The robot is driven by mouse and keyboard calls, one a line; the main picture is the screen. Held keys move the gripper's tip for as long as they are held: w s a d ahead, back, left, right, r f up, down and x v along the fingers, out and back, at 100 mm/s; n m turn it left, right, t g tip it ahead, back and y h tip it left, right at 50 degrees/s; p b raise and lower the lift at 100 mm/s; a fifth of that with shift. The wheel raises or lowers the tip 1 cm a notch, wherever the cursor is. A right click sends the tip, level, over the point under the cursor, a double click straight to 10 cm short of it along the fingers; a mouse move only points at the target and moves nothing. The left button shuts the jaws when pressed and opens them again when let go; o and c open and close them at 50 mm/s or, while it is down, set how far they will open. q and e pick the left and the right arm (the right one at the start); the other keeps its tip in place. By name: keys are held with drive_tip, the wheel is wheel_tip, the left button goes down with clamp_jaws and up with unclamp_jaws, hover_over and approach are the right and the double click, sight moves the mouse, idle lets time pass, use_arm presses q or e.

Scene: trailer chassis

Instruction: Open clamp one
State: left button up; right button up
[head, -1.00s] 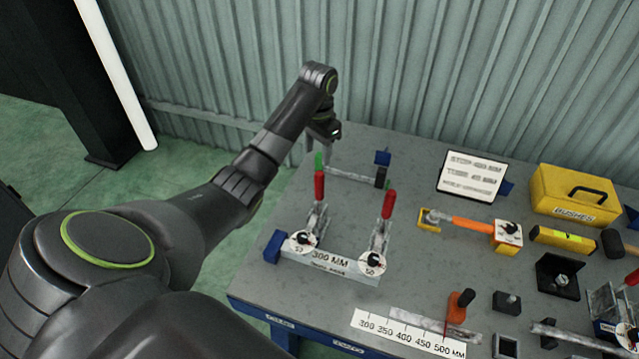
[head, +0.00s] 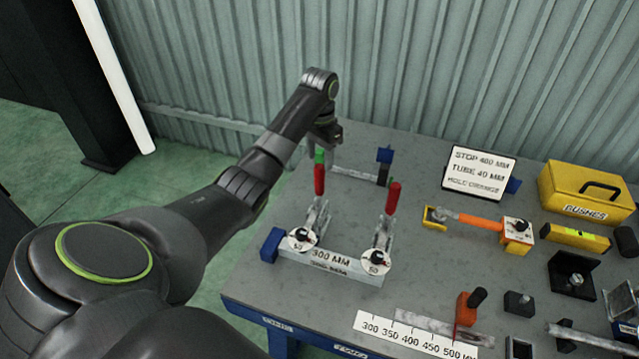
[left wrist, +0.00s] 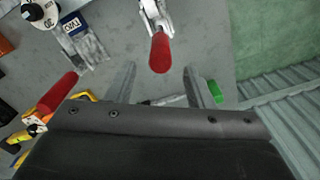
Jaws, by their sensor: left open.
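Two toggle clamps with upright red handles stand on the 300 mm block (head: 330,262). I cannot read which is numbered one. The left clamp's handle (head: 319,180) rises just below my left gripper (head: 322,143); a green piece shows at its top in the head view. The right clamp's handle (head: 393,198) stands clear of the gripper. In the left wrist view my left gripper (left wrist: 158,78) is open, and one red handle (left wrist: 160,52) lies between its fingers, not visibly gripped. The other red handle (left wrist: 57,93) is off to the left there. My right gripper is not in view.
A bar (head: 355,175) with blue and dark end pieces lies behind the clamps. An orange-handled tool (head: 470,219), a sign (head: 478,172) and a yellow bushes box (head: 585,192) are to the right. A scale strip (head: 415,333) lies at the front. A corrugated wall rises behind.

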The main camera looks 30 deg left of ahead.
sight(319, 178)
use_arm(q)
wheel_tip(319, 178, down, 8)
drive_tip(key=shift+p, duration=0.65)
clamp_jaws()
